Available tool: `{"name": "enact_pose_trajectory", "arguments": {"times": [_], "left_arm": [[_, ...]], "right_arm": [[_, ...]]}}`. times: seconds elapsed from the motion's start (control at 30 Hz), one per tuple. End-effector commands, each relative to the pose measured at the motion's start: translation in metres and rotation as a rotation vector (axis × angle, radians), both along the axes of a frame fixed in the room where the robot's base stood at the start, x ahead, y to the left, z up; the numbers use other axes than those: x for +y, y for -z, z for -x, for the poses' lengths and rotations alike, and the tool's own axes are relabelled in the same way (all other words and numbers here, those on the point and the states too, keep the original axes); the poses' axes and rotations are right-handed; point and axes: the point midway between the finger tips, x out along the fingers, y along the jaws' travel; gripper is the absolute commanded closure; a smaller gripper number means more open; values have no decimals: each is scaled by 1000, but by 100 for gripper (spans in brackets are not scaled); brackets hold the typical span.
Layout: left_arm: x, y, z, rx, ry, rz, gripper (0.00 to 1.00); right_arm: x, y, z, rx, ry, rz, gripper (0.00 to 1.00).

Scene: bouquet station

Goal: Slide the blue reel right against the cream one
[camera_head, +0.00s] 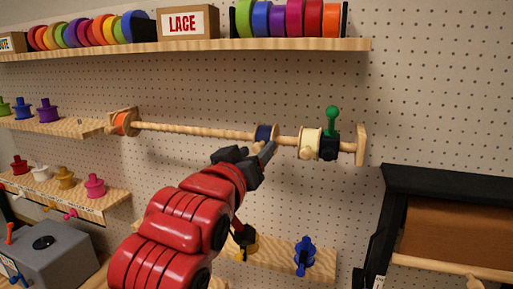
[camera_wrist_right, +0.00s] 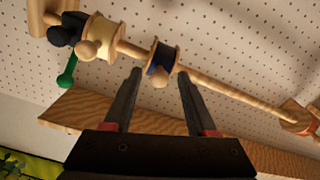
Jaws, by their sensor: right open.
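The blue reel (camera_head: 265,134) has wooden flanges and sits on the long wooden rod (camera_head: 205,131), right of its middle. The cream reel (camera_head: 311,142) is on the same rod to its right, with a short bare stretch of rod between them. My right gripper (camera_head: 270,152) is open just in front of and below the blue reel. In the right wrist view the blue reel (camera_wrist_right: 160,60) appears between the spread fingertips (camera_wrist_right: 160,77), and the cream reel (camera_wrist_right: 98,37) is to its left. I cannot tell whether a finger touches the reel. My left gripper is not in view.
A black stop with a green handle (camera_head: 332,122) is beside the cream reel, near the right end bracket (camera_head: 361,146). An orange reel (camera_head: 122,123) is at the rod's left end. A loaded ribbon shelf (camera_head: 120,51) runs above. A dark-framed unit (camera_head: 440,181) stands lower right.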

Motion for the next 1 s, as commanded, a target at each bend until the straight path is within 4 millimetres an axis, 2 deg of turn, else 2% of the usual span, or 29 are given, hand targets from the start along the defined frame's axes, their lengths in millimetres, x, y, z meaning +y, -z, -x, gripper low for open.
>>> {"name": "enact_pose_trajectory", "arguments": {"times": [0.1,0.4,1.0], "left_arm": [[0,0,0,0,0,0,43],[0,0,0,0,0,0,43],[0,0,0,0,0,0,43]], "right_arm": [[0,0,0,0,0,0,45],[0,0,0,1,1,0,99],[0,0,0,1,1,0,100]]}}
